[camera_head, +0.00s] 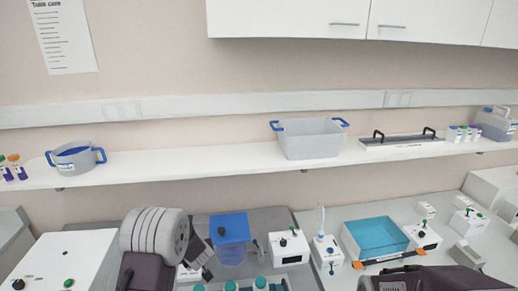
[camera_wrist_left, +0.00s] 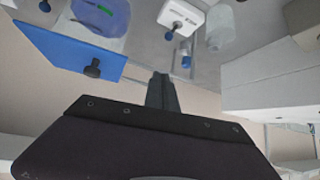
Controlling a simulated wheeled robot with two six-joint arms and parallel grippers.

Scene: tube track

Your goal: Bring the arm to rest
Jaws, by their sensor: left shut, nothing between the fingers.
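My left gripper shows in the left wrist view (camera_wrist_left: 161,85). Its dark fingers are together with nothing between them. In the head view my left arm comes in at the lower left, with a large grey rounded joint; the dark end part beside it is close to a blue-lidded clear container (camera_head: 231,253). The blue lid (camera_head: 229,224) has a black knob and also shows in the left wrist view (camera_wrist_left: 62,52). A dark part of my right arm shows at the lower right; its fingers are not visible.
Teal-capped items (camera_head: 261,283) are at the bottom edge. The shelf (camera_head: 225,160) holds a grey tub (camera_head: 309,140) and a round pot (camera_head: 75,160). Cabinets hang above.

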